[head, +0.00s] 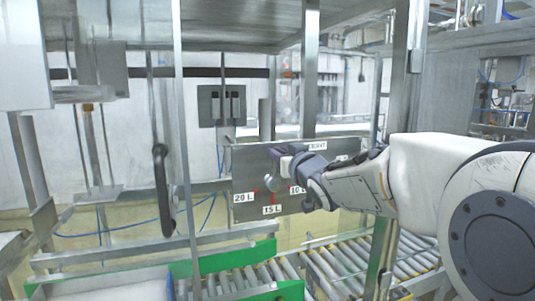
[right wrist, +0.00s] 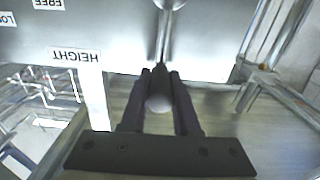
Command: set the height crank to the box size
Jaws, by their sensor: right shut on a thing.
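A grey metal panel (head: 240,160) stands in the middle of the head view, with a HEIGHT label (head: 317,146) at its top edge. The labels 20 L (head: 244,198), 15 L (head: 271,210) and 10 L (head: 297,189) sit around the lower side of the crank hub (head: 271,184), with red marks. My right gripper (head: 279,155) is at the panel above the hub, shut on the crank knob (right wrist: 159,103). The crank arm (right wrist: 163,40) runs from the knob to the hub; it points up, away from the size labels. My left gripper is out of view.
A roller conveyor (head: 345,265) with green side plates (head: 230,257) runs below the panel. A thin metal post (head: 183,120) and a black handle (head: 163,190) stand left of it. A FREE label (right wrist: 48,4) is upside down in the right wrist view. No box size is readable.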

